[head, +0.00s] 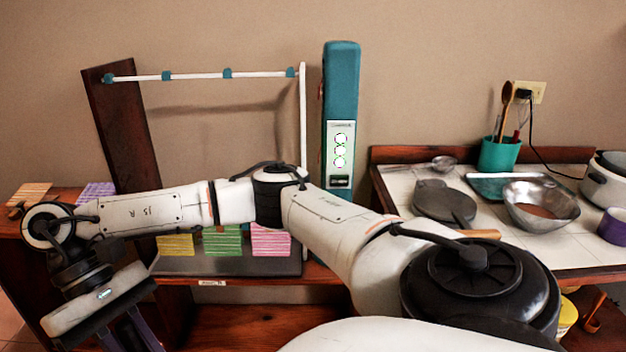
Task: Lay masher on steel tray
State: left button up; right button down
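I cannot make out a masher in the head view. A flat teal-grey tray (484,181) lies at the back of the tiled counter, partly hidden by a metal bowl; I cannot tell if it is the steel tray. My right arm comes in from the lower right and reaches across to the left. My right gripper (128,340) points down at the lower left, in front of the wooden shelf. Its fingertips are cut off by the bottom edge, so its opening and anything between the fingers are hidden. My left gripper is out of view.
The metal bowl (541,203), a dark round pan (444,203), a white pot (607,178) and a teal utensil holder (499,155) crowd the counter (400,182). A tall teal device (341,85) and a white-railed rack (205,75) stand behind my arm. Striped cloths (222,241) sit on the shelf.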

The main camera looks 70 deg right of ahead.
aim_at(493, 189)
jog(key=u, duration=0.35)
jog(key=k, duration=2.1)
jog(key=z, duration=1.55)
